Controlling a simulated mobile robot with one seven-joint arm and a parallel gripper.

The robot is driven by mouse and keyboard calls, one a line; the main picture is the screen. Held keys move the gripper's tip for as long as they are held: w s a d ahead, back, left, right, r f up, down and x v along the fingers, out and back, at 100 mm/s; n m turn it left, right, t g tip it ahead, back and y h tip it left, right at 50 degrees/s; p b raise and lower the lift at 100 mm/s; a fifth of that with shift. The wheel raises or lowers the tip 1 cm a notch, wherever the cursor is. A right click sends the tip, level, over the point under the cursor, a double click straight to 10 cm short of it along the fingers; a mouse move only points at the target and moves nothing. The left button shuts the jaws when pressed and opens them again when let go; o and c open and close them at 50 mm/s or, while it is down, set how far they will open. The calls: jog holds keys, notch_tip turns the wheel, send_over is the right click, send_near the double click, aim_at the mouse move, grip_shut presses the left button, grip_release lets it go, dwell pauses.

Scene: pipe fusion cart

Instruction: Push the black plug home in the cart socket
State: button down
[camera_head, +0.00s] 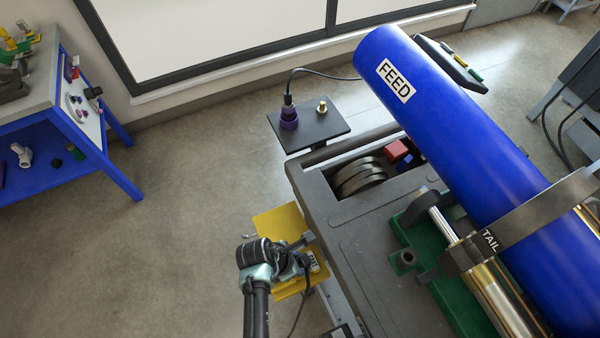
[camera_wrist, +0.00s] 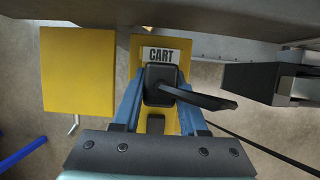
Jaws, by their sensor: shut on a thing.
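The black plug (camera_wrist: 160,78) sits between the two blue fingers of my gripper (camera_wrist: 160,92) in the wrist view, in front of a yellow panel (camera_wrist: 139,48) labelled CART. My gripper is shut on the plug. The cart socket is hidden behind the plug, so I cannot tell how deep the plug sits. In the head view my gripper (camera_head: 303,262) is at the yellow parts on the cart's near left side, and the plug is hard to make out there.
A yellow plate (camera_wrist: 78,72) stands left of the panel. A black cable (camera_wrist: 262,152) trails to the lower right. The grey cart (camera_head: 350,240) carries a blue pipe (camera_head: 450,130) marked FEED.

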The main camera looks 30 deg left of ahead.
jog(key=shift+f, duration=0.3)
dwell(0.6)
jog(key=shift+c, duration=1.8)
grip_release()
jog(key=v, duration=1.3)
jog(key=shift+p, duration=0.45)
jog(key=shift+w+f, duration=0.1)
